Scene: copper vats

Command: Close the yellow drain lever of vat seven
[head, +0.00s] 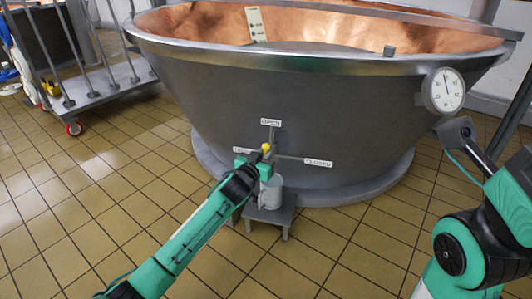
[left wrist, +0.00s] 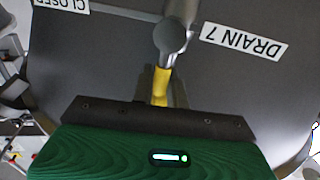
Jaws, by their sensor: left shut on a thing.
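The yellow drain lever (head: 266,147) is low on the front of the large grey vat (head: 300,110). My left gripper (head: 262,157) is at the lever and shut on it. In the left wrist view the yellow grip (left wrist: 161,82) runs from a round metal hub (left wrist: 171,36) down behind the dark edge of my gripper, so its end is hidden. An OPEN sign (head: 271,122) is above the lever and a CLOSED sign (head: 318,162) to its right. The DRAIN 7 sign (left wrist: 243,42) is upside down in the wrist view. My right gripper does not show clearly.
A grey jug (head: 271,193) stands on a small stool (head: 277,214) just below the lever. A round gauge (head: 444,91) is on the vat's right side. A railed cart (head: 95,88) stands at the left. The tiled floor in front is otherwise clear.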

